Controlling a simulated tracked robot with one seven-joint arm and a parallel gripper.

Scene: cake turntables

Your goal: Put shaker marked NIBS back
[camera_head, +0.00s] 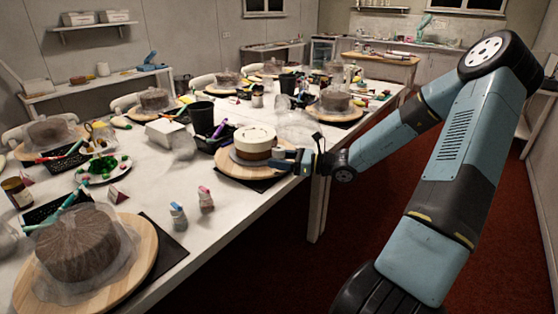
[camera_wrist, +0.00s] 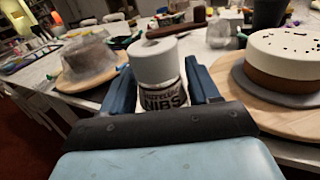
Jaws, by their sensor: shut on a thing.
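The shaker marked NIBS (camera_wrist: 158,62) stands between the two blue fingers of my gripper (camera_wrist: 157,82) in the wrist view. It has a white top and a pale label with dark NIBS lettering facing the camera. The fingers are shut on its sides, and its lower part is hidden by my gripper. In the head view my gripper (camera_head: 291,158) is at the table's right edge, beside the white and brown cake (camera_head: 255,138). I cannot make out the shaker clearly there. Whether it touches the table cannot be told.
The cake shows at right in the wrist view (camera_wrist: 285,62), close to my right finger, on a round wooden board (camera_wrist: 232,95). Two small shakers (camera_head: 206,199) (camera_head: 178,216) stand near the table's front edge. A black cup (camera_head: 202,117) and several covered cakes crowd the white table (camera_head: 235,210).

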